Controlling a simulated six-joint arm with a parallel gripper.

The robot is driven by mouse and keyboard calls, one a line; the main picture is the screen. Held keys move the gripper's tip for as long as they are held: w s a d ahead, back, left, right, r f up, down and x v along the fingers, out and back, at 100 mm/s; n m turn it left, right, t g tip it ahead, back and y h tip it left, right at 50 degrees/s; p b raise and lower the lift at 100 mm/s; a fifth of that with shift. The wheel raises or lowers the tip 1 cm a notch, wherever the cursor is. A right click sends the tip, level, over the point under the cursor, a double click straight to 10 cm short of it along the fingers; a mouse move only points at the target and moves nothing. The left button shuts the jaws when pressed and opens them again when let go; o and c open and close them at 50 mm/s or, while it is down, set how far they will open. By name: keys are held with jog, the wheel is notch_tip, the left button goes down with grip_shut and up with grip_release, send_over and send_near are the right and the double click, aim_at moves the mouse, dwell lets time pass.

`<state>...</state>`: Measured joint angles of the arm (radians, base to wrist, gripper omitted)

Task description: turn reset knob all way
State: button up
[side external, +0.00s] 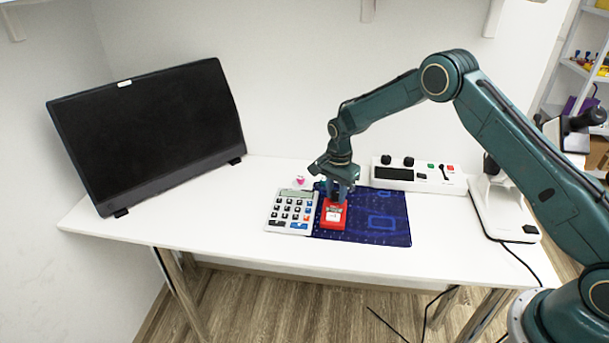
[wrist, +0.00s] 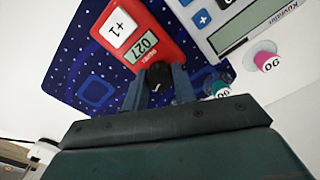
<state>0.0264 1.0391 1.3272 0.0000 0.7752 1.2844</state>
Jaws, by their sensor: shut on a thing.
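A red counter (side external: 328,226) lies partly on the dark blue patterned mat, beside the calculator. In the wrist view the counter (wrist: 157,27) shows a white "+1" button and a display that reads 027. The black reset knob (wrist: 158,73) is at the display end of the counter, between my fingers. My gripper (wrist: 160,88) is shut on the knob, with one finger on each side. In the side external view my gripper (side external: 337,194) points down over the far end of the counter and hides the knob. The knob's turn angle cannot be read.
The mat (side external: 385,229) spreads right of the counter. A calculator (side external: 291,211) stands close on the left. Pink (wrist: 266,60) and teal (wrist: 221,89) tokens lie nearby. A white control box (side external: 420,174) is behind, a monitor (side external: 150,130) at left. The front table strip is clear.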

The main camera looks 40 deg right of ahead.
aim_at(336, 192)
jog(key=shift+m, duration=0.3)
jog(key=m, duration=0.5)
jog(key=shift+f+m, duration=0.1)
jog(key=shift+m, duration=2.5)
jog(key=o, duration=0.8)
jog(key=shift+o, duration=0.2)
jog(key=shift+r, duration=3.05)
